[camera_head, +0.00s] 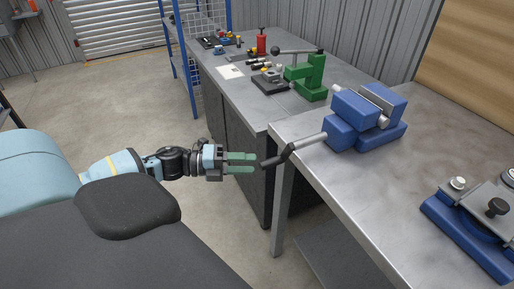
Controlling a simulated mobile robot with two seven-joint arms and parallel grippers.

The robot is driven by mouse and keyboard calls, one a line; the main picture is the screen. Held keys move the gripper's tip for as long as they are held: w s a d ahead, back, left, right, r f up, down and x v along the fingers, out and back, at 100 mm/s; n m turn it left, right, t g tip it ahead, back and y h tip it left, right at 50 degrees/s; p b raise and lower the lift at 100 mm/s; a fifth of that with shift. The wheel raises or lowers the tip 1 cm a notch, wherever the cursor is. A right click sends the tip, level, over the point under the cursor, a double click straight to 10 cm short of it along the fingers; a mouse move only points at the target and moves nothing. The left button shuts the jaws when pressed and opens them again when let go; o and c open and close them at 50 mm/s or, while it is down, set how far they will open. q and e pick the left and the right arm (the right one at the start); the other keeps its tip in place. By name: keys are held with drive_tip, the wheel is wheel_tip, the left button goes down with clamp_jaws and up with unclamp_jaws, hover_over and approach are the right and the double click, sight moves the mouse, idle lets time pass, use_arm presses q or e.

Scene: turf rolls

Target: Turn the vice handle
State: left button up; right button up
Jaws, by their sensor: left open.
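A blue vice (352,128) stands on the near grey metal bench (330,185), close to its left corner. Its handle (278,159) is a dark crank at the end of a grey screw that sticks out past the bench's left edge. My left gripper (252,163) reaches in from the left with two green fingers pointing right. It is open and empty. The fingertips are very near the dark end of the handle; I cannot tell whether they touch it. My right gripper is not in view.
A blue clamp device (468,235) sits at the bench's right. On the further bench stand a green press (310,77), a red bottle (261,43) and small tools. A blue shelf frame (183,60) stands behind. The floor left of the bench is clear.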

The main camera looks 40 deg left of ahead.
use_arm(q)
drive_tip(key=shift+v, duration=1)
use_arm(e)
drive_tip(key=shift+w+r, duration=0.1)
use_arm(q)
drive_tip(key=s+d+f+n+g+y+p, duration=0.1)
drive_tip(key=s+d+f+n+y+p, duration=0.1)
drive_tip(key=s+d+f+n, duration=0.4)
drive_tip(key=s+d+f+n+g+y+p, duration=0.1)
drive_tip(key=s+d+f+n+y, duration=0.3)
drive_tip(key=s+n, duration=0.8)
drive_tip(key=s+d+f+n+g+y+p, duration=0.1)
drive_tip(key=s+d+f+n+y+p, duration=0.2)
drive_tip(key=s+d+f+n, duration=0.5)
drive_tip(key=shift+s+d+f+n+y, duration=0.25)
drive_tip(key=shift+s+d+n+y, duration=0.15)
drive_tip(key=shift+s+n, duration=0.3)
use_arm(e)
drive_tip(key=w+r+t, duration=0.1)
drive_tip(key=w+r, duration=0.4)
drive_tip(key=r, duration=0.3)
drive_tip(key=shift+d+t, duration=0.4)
use_arm(q)
drive_tip(key=shift+w, duration=0.1)
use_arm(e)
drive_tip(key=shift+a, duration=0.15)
